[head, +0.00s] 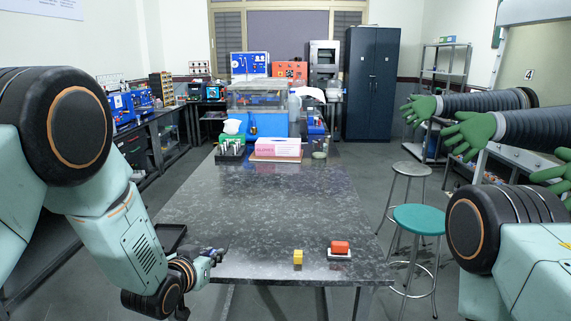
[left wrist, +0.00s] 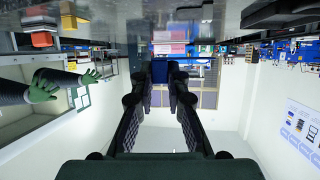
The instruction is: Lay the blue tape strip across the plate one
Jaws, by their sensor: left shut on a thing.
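My left gripper (head: 219,255) is low at the front left edge of the table. It is shut on a small dark blue piece (left wrist: 160,72), seen between the fingertips in the left wrist view; it looks like the blue tape strip, though its shape is partly hidden by the fingers. I cannot tell which thing is plate one. My right gripper is out of view.
The speckled dark table (head: 240,205) is clear in its middle. A pink-and-white box (head: 278,147), a rack (head: 231,151) and a clear-walled case (head: 265,95) stand at the far end. A black tray (head: 170,237) is at the left edge. Stools (head: 419,219) stand at right.

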